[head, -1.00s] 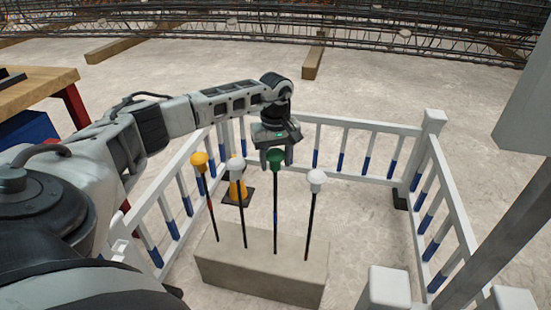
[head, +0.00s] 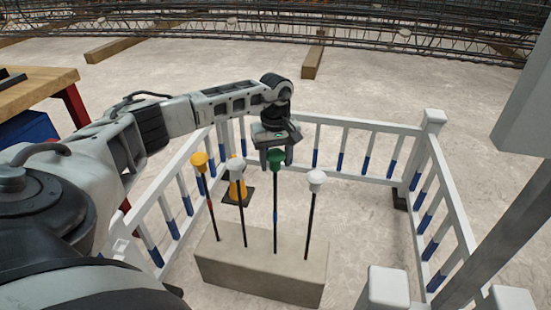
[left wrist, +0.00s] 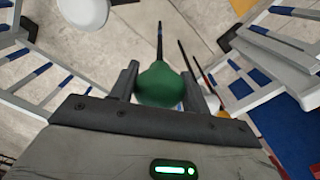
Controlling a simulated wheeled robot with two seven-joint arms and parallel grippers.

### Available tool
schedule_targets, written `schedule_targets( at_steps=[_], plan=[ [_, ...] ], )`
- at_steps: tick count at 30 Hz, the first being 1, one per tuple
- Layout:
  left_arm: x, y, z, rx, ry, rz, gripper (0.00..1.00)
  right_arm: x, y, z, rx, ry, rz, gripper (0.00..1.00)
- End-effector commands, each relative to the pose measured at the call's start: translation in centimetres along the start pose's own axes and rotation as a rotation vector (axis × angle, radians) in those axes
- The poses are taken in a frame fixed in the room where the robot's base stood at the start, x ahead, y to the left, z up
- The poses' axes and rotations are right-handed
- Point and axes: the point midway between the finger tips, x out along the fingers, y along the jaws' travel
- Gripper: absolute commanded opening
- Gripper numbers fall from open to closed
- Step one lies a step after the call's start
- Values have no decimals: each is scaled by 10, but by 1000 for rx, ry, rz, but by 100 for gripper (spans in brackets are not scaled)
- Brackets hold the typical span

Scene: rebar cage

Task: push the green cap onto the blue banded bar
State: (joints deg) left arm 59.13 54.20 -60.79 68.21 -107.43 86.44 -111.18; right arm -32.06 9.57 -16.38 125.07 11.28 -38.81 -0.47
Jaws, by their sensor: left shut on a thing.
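The green cap (head: 275,157) sits at the top of the blue banded bar (head: 275,218), which stands upright in a concrete block (head: 262,264). My left gripper (head: 276,161) comes down from above and is shut on the green cap. In the left wrist view the green cap (left wrist: 160,85) is between the two fingers, with a thin dark bar (left wrist: 159,42) running out beyond it. How far the cap is seated on the bar cannot be told. My right gripper is not in view.
Close by in the block stand bars with an orange cap (head: 199,160), a white cap (head: 235,165) and another white cap (head: 316,178). A white railing with blue bands (head: 370,125) surrounds the block. An orange cone (head: 238,190) stands behind. A wooden table (head: 40,88) is at left.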

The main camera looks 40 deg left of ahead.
Motion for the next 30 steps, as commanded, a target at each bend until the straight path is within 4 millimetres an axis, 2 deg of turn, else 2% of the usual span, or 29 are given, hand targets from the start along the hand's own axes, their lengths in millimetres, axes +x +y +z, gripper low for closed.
schedule_targets(
  at_steps=[17, 30],
  plan=[
    [0, 0, 0, 0, 0, 0, 26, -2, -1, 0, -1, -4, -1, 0],
    [11, 0, 0, 0, 0, -1, 26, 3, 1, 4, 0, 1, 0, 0]
  ],
)
